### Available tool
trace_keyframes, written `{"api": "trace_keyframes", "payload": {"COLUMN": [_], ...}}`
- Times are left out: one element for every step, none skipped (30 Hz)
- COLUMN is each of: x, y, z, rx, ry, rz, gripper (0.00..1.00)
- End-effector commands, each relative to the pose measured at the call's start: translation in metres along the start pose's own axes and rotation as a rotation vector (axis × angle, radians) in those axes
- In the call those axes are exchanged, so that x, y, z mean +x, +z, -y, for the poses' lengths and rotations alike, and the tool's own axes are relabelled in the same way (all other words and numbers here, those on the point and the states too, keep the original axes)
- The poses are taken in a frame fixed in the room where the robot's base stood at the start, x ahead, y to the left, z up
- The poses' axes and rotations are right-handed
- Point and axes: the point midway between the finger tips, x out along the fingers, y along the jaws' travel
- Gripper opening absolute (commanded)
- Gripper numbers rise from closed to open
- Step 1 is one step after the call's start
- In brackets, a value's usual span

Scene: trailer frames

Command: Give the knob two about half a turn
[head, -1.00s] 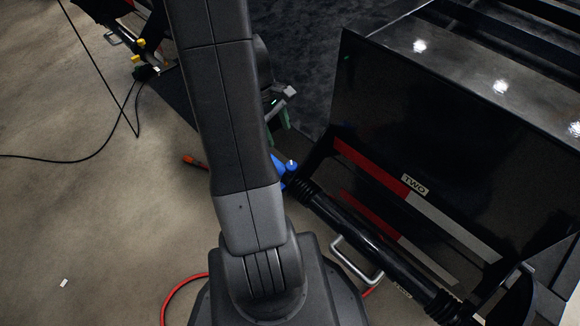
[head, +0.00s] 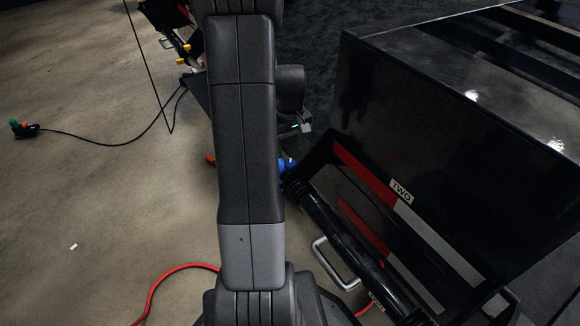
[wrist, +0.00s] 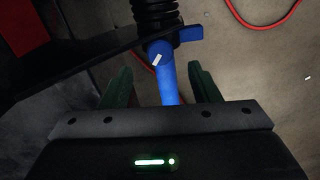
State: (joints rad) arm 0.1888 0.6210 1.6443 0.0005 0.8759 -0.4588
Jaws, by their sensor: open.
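The blue knob (head: 287,164) sits at the upper end of a black ribbed cylinder on the black trailer front marked with a TWO label (head: 401,190). My arm partly covers it in the head view. In the wrist view the blue knob (wrist: 167,72) shows as a shaft with a small white mark and a side stub, below the black ribbed part. My gripper (wrist: 162,84) is open, with one green finger on each side of the blue shaft. A gap shows on both sides. In the head view the fingers are hidden.
The trailer's black body (head: 440,110) fills the right side, with a red and white stripe and a metal handle (head: 333,262) below the cylinder. A red hose (head: 165,280) lies on the floor. Another trailer end with yellow parts (head: 183,60) stands behind.

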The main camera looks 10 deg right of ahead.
Motion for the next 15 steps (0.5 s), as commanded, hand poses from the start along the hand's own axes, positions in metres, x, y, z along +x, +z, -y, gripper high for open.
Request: {"api": "trace_keyframes", "payload": {"x": [0.017,0.023,0.03,0.036,0.041,0.046,0.05,0.054,0.058,0.061,0.063,0.065,0.066,0.067,0.068], "y": [0.001,0.001,0.001,0.001,0.001,0.001,0.0,0.0,0.0,0.0,0.0,0.0,0.0,0.0,0.0], "z": [0.001,0.001,0.001,0.001,0.001,0.0,0.0,0.0,0.0,0.0,0.0,0.0,0.0,0.0,0.0], "rx": [0.0,-0.001,-0.001,-0.001,-0.001,-0.001,-0.001,-0.001,-0.001,-0.001,-0.001,-0.001,-0.001,-0.001,-0.001], "ry": [-0.002,-0.002,-0.001,-0.002,-0.002,-0.001,-0.001,-0.001,-0.001,0.0,0.0,0.0,0.0,0.0,0.0], "rz": [0.004,0.004,0.003,0.004,0.004,0.002,0.002,0.002,0.002,0.002,0.001,0.001,0.001,0.001,0.0], "gripper": [0.56,0.56,0.56,0.56,0.56,0.56,0.56,0.56,0.56,0.56,0.56,0.56,0.56,0.56,0.56]}}
